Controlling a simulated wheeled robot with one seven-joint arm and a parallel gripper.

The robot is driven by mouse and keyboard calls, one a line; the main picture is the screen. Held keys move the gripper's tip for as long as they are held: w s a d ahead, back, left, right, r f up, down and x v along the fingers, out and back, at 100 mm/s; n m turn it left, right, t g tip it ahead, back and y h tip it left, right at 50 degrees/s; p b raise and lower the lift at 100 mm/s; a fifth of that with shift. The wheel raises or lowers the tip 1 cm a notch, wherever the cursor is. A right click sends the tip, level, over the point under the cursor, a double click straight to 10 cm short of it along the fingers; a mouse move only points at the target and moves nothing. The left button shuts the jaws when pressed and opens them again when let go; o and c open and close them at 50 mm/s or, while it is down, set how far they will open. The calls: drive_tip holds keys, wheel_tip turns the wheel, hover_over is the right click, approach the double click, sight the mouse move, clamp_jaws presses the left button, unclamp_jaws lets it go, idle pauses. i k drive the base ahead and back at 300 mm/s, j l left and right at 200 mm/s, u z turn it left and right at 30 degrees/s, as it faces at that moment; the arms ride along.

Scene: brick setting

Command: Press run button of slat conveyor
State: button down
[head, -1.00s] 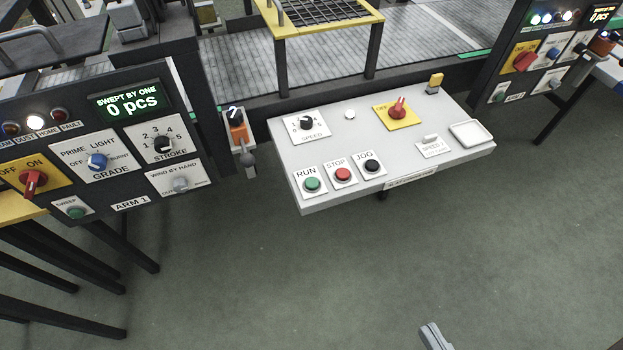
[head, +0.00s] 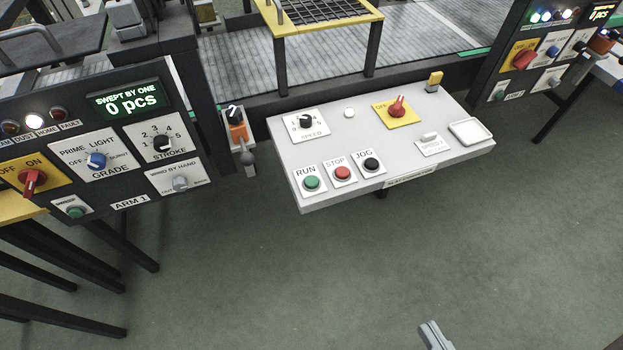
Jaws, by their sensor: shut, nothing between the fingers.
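The green run button (head: 311,183) sits on a white plate marked RUN at the front left of the grey control panel (head: 350,140). The red stop button (head: 343,173) and the black jog button (head: 372,165) stand in a row to its right. Behind the panel runs the grey slat conveyor (head: 230,70). My gripper (head: 430,328) shows only in part at the bottom edge, over the floor. It is shut and empty, apart from the panel, below and to the right of the run button.
The panel also carries a speed knob (head: 306,121), a red switch on a yellow plate (head: 398,106) and a small white tray (head: 470,132). A dark ARM 1 console (head: 125,150) stands at left, another (head: 540,50) at upper right. The floor before the panel is clear.

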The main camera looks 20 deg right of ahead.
sight(310, 182)
drive_tip(key=i+l, duration=0.2)
drive_tip(key=l, duration=0.2)
drive_tip(key=i+l, duration=0.2)
drive_tip(key=l, duration=0.2)
drive_tip(key=i+l+u, duration=0.2)
drive_tip(key=k+u, duration=0.1)
drive_tip(key=u, duration=1.4)
